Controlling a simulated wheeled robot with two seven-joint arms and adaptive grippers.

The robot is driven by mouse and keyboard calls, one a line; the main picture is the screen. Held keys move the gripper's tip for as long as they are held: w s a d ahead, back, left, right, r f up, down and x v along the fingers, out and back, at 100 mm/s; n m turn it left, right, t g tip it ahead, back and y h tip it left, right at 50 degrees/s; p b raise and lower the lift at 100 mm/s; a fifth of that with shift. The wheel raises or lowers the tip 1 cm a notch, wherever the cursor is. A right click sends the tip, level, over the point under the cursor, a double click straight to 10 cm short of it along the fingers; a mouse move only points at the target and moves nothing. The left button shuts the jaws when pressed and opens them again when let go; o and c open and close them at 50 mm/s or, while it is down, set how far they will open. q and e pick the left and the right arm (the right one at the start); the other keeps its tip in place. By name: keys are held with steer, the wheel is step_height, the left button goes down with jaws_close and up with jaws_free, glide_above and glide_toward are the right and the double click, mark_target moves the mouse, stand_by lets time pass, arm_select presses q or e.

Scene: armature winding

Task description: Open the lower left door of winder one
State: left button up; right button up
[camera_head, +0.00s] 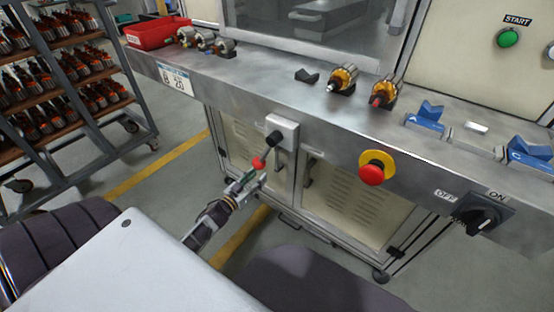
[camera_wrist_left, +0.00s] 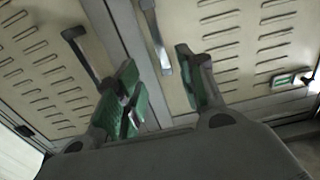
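Winder one has two slatted doors under its metal shelf. The lower left door (camera_head: 240,142) is partly hidden by the lever box and my gripper; the lower right door (camera_head: 345,203) stands beside it. Both look shut. My left gripper (camera_head: 254,180) is in front of the doors, below the shelf edge. In the left wrist view its green-padded fingers (camera_wrist_left: 157,62) are apart with nothing held. A dark handle (camera_wrist_left: 85,52) on the left panel lies left of the fingers. A light metal handle (camera_wrist_left: 156,42) appears between the fingertips, apparently beyond them. My right gripper is not seen.
A lever box (camera_head: 283,132) with a red knob (camera_head: 258,163) juts from the shelf front just above my left gripper. A red stop button (camera_head: 372,171) and an ON/OFF switch (camera_head: 483,214) are further right. A parts rack (camera_head: 85,75) stands left, with open floor between.

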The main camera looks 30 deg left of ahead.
mark_target(276, 159)
arm_select(q)
steer(key=shift+w+d+b, duration=0.2)
steer(key=shift+w+b, duration=0.45)
steer(key=shift+w, duration=1.6)
steer(key=shift+w+d+b, duration=0.2)
steer(key=shift+w+b, duration=0.45)
steer(key=shift+w, duration=1.55)
steer(key=shift+w+b, duration=0.35)
steer(key=shift+w, duration=0.7)
steer(key=shift+w+d+b, duration=0.15)
steer(key=shift+w+b, duration=0.2)
steer(key=shift+w, duration=0.8)
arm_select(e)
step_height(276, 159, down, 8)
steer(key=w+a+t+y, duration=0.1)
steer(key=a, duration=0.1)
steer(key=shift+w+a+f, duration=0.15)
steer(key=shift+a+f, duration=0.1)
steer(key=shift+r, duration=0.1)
arm_select(q)
jaws_close()
